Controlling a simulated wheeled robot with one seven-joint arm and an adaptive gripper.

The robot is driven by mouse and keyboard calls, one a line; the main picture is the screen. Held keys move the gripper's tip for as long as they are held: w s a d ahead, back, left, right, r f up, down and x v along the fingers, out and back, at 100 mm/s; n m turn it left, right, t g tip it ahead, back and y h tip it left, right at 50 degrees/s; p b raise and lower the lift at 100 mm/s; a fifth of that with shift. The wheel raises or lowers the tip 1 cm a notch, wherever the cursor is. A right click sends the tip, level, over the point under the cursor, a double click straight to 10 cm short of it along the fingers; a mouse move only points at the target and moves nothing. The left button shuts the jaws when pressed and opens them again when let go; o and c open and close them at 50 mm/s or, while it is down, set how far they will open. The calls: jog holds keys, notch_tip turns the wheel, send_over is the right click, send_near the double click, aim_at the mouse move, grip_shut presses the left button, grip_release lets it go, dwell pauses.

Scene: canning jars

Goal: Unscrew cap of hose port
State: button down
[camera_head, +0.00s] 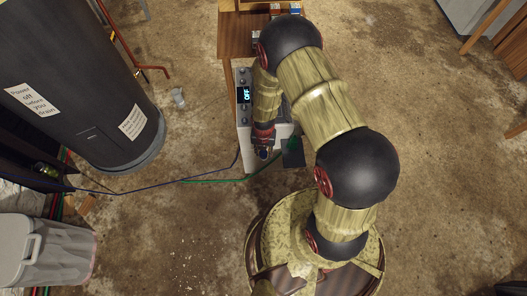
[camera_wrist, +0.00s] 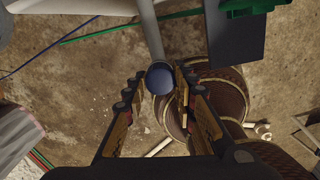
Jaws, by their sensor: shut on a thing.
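The cap (camera_wrist: 160,80) is a round, dark blue piece at the end of a grey pipe, the hose port (camera_wrist: 149,32), in the wrist view. My gripper (camera_wrist: 161,90) has one finger on each side of the cap and is shut on it. In the head view my gripper (camera_head: 263,147) points down at the front end of a white machine (camera_head: 243,133), whose display (camera_head: 246,95) reads "OFF". My arm hides much of the machine there. Whether the cap has turned on the port cannot be told.
A green hose (camera_head: 225,181) and a blue cord (camera_head: 150,190) run left across the floor from the machine. A large dark tank (camera_head: 75,75) stands at the left, with a grey bin (camera_head: 45,252) below it. A wooden table (camera_head: 235,40) is behind. The floor at right is mostly clear.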

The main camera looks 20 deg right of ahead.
jog(key=n, duration=0.4)
jog(key=shift+s+f+p, duration=0.1)
jog(key=shift+p, duration=0.2)
jog(key=shift+r+p, duration=0.25)
jog(key=shift+p, duration=0.7)
jog(key=p, duration=0.2)
jog(key=shift+n+p, duration=0.3)
jog(key=shift+p, duration=0.1)
jog(key=p, duration=0.3)
jog(key=shift+n, duration=0.3)
jog(key=shift+n+p, duration=0.3)
jog(key=shift+p, duration=0.45)
jog(key=shift+f+n, duration=0.2)
jog(key=shift+n, duration=1.2)
